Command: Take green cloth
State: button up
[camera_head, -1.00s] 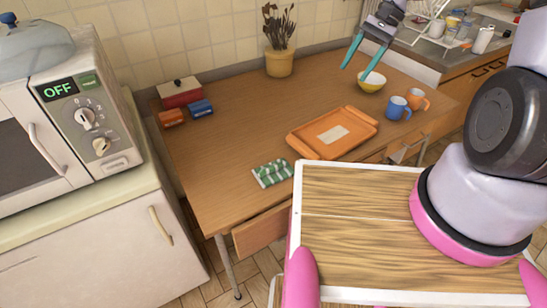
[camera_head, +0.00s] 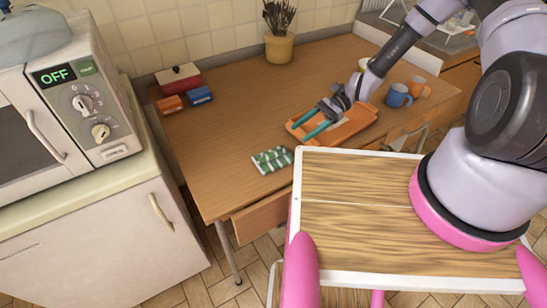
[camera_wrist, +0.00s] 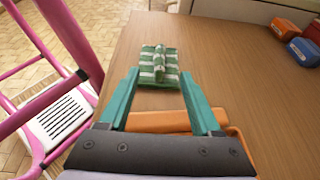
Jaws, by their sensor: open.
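The green cloth (camera_head: 272,160), with white stripes, lies folded on the wooden table near its front edge. In the wrist view the cloth (camera_wrist: 158,66) lies ahead of the fingertips, between their lines. My gripper (camera_head: 312,129) is open and empty, above the left part of the orange tray, to the right of the cloth and apart from it. Its two teal fingers also show in the wrist view (camera_wrist: 158,82).
The orange tray (camera_head: 357,133) is under my gripper. Blue (camera_head: 398,96) and orange (camera_head: 418,87) mugs stand right of it. Blue (camera_head: 199,95) and orange (camera_head: 170,104) boxes and a red box (camera_head: 181,81) sit at the back left. A drawer (camera_head: 262,221) is open below the front edge. The tabletop left of the cloth is clear.

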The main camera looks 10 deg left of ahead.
aim_at(275, 151)
jog(key=x, duration=1)
jog(key=shift+s+a+f, duration=0.1)
jog(key=shift+a+f, duration=0.1)
jog(key=shift+f, duration=0.05)
jog(key=shift+c, duration=0.3)
grip_shut()
